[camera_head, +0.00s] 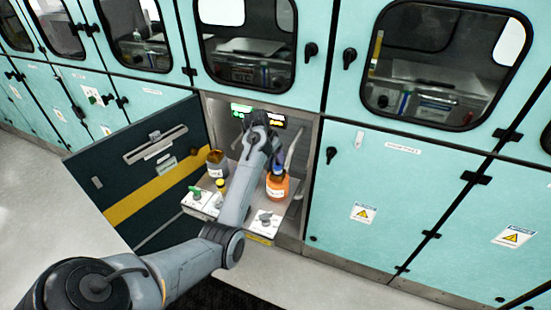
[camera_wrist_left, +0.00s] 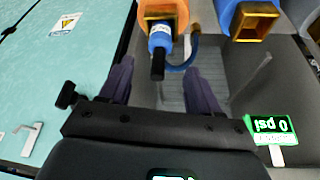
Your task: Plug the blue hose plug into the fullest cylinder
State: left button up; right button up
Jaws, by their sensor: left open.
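The blue hose plug (camera_wrist_left: 160,38), with a black end, shows in the left wrist view in front of the brass fitting of an orange cylinder (camera_wrist_left: 183,8). I cannot tell whether it is seated there. A blue hose (camera_wrist_left: 186,62) curves beside it. A blue cylinder with a brass fitting (camera_wrist_left: 254,22) is to its right. In the head view the orange cylinder (camera_head: 278,188) stands in the open bay below my left gripper (camera_head: 274,155). My left gripper also shows in the left wrist view (camera_wrist_left: 160,88), open, its fingers either side of the plug's line, apparently empty.
A green-lit gauge (camera_wrist_left: 271,126) reads 0 psi; green displays (camera_head: 241,108) show at the bay's back. A brownish container (camera_head: 216,163) stands left on the pull-out shelf (camera_head: 262,228), which carries knobs. The dark open door (camera_head: 140,165) bounds the left; teal cabinets (camera_head: 385,190) the right.

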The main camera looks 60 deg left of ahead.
pick_arm(q)
jog(key=s+d+f+m+y, duration=0.1)
jog(key=s+d+f, duration=0.2)
jog(key=d, duration=0.4)
jog(key=s+d+f+m+g, duration=0.1)
jog(key=s+d+f+m, duration=0.2)
jog(key=d, duration=0.5)
jog(key=s+d+f+y, duration=0.1)
jog(key=s+d+f, duration=0.25)
jog(key=d, duration=0.35)
jog(key=s+d+m+h, duration=0.1)
jog(key=s+d+h, duration=0.1)
jog(key=s+d, duration=0.6)
jog(key=s+d+m+h, duration=0.1)
jog(key=s+d, duration=0.7)
jog(key=d, duration=0.5)
jog(key=shift+s+f+h, duration=0.25)
jog(key=shift+f+h, duration=0.1)
jog(key=shift+h, duration=0.05)
jog(key=shift+a, duration=0.1)
notch_tip(320, 180, up, 34)
jog(key=p, duration=3.5)
jog(key=shift+r, duration=0.2)
